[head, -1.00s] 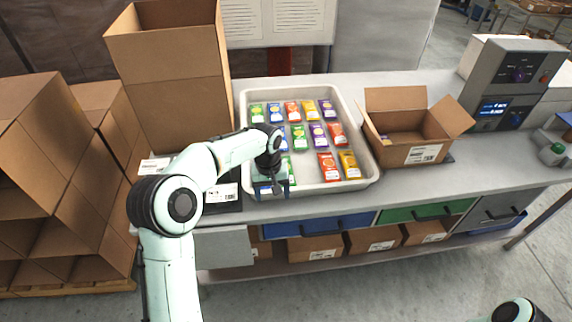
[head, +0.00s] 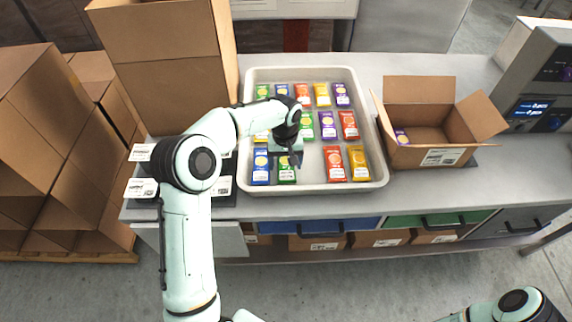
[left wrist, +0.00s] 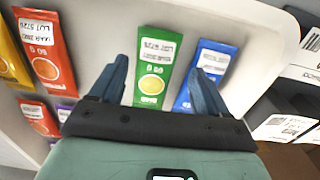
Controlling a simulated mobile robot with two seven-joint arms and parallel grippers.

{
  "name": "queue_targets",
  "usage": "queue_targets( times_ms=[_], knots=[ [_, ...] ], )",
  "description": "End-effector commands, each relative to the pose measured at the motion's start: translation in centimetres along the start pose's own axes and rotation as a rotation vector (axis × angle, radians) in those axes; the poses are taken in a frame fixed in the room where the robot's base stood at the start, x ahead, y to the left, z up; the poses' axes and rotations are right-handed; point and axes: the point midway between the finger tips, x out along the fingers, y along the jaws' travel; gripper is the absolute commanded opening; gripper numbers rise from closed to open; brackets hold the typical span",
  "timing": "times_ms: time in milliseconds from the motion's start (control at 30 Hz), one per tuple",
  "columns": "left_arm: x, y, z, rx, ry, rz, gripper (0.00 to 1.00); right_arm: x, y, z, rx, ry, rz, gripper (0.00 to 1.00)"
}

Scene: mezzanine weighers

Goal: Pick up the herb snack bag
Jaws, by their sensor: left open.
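Several green bags, which look like the herb snack bags, lie in a white tray (head: 375,176). One green bag (head: 287,170) lies in the near row, beside a blue bag (head: 261,167). Other green bags lie in the middle row (head: 307,126) and the far row (head: 262,92). My left gripper (head: 294,158) is open above the near-row green bag, pointing down and partly covering the bags behind. In the left wrist view the green bag (left wrist: 154,66) shows between the open fingers, with the blue bag (left wrist: 205,75) by the right finger. Nothing is held. My right gripper is out of view.
Red (head: 334,163) and yellow (head: 358,163) bags lie right of the gripper in the tray. An open carton (head: 428,157) with a purple bag inside stands right of the tray. A tall carton (head: 170,85) stands behind left. A weigher (head: 540,90) is at the right.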

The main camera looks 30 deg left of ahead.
Motion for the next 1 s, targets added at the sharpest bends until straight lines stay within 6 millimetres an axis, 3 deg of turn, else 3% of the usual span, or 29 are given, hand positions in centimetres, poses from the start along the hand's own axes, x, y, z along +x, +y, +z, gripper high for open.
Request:
queue_targets(
  times_ms=[167, 467, 733, 767, 800, 900, 1000],
  knots=[
    [1.2, 0.1, 0.1, 0.002, -0.002, 0.0, 0.76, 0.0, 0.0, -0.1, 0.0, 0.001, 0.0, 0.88],
    [5.2, 0.3, 0.3, 0.001, -0.001, 0.001, 0.76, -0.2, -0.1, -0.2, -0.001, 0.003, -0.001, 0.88],
    [5.6, 0.3, 0.3, 0.0, 0.001, 0.002, 0.76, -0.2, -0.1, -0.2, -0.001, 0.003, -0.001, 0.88],
    [5.6, 0.3, 0.3, 0.0, 0.001, 0.002, 0.73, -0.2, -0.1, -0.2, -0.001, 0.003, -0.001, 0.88],
    [5.6, 0.3, 0.3, 0.0, 0.001, 0.002, 0.6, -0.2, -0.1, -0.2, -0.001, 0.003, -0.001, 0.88],
    [5.6, 0.3, 0.3, 0.001, 0.001, 0.002, 0.33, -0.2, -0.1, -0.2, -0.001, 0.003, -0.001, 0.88],
    [5.6, 0.3, 0.3, 0.001, 0.002, 0.002, 0.33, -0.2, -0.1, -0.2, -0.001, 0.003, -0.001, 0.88]
  ],
)
